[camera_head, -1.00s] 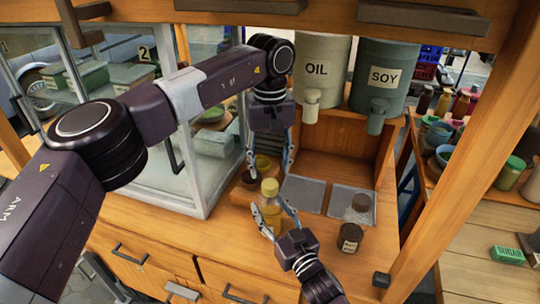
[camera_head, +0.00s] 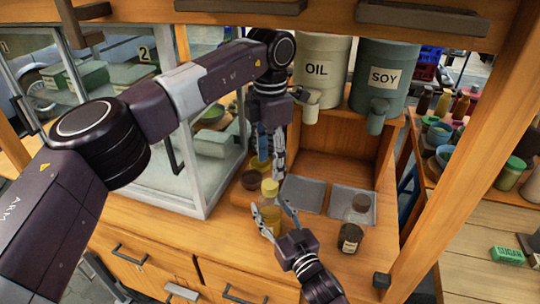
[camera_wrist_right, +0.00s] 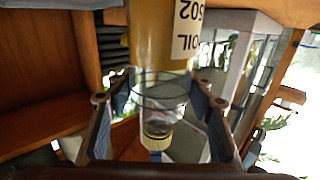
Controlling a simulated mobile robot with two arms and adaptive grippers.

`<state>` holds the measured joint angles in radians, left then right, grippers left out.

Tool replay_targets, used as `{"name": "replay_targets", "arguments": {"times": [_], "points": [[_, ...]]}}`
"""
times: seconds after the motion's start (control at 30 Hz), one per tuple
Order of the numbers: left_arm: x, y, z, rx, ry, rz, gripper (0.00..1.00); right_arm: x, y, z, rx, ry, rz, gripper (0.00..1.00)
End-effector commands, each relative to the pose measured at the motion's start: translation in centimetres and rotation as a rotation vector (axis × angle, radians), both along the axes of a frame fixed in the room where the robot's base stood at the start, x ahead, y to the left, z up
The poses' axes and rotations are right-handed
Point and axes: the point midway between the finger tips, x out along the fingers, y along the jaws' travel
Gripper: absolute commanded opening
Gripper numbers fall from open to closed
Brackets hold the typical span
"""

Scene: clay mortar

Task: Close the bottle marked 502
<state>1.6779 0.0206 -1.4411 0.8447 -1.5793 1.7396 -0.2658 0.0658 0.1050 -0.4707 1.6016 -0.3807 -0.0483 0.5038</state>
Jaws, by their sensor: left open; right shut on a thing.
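A clear bottle with yellow oil (camera_head: 270,214) stands upright on the wooden counter with a yellow cap (camera_head: 270,188) at its top. The right wrist view shows it upside down, with its "502 OIL" label (camera_wrist_right: 188,30) and the cap (camera_wrist_right: 157,138) at the neck. I cannot tell whether the cap is tight. My right gripper (camera_head: 277,215) is shut on the bottle's body from the front. My left gripper (camera_head: 271,168) points down, open, its fingertips just above and behind the cap; I cannot tell whether they touch it.
A dark bottle (camera_head: 350,238) with a clear top stands to the right. Small brown and yellow dishes sit behind the bottle, partly hidden by my left gripper. Grey trays (camera_head: 304,194) lie behind.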

Motion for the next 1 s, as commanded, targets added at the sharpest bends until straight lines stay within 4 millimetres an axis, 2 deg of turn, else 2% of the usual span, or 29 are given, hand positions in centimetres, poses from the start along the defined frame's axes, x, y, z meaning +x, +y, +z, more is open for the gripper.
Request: {"name": "replay_targets", "arguments": {"times": [0.7,0.83,1.0], "points": [[0.0,0.0,1.0,-0.001,0.001,1.281,0.47,0.0,0.0,0.0,0.0,0.0,0.0,0.0],[0.0,0.0,1.1,-0.001,0.001,1.438,0.47,0.0,0.0,0.0,0.0,0.0,0.0,0.0],[0.0,0.0,1.1,-0.001,0.001,1.548,0.47,0.0,0.0,0.0,0.0,0.0,0.0,0.0]]}}
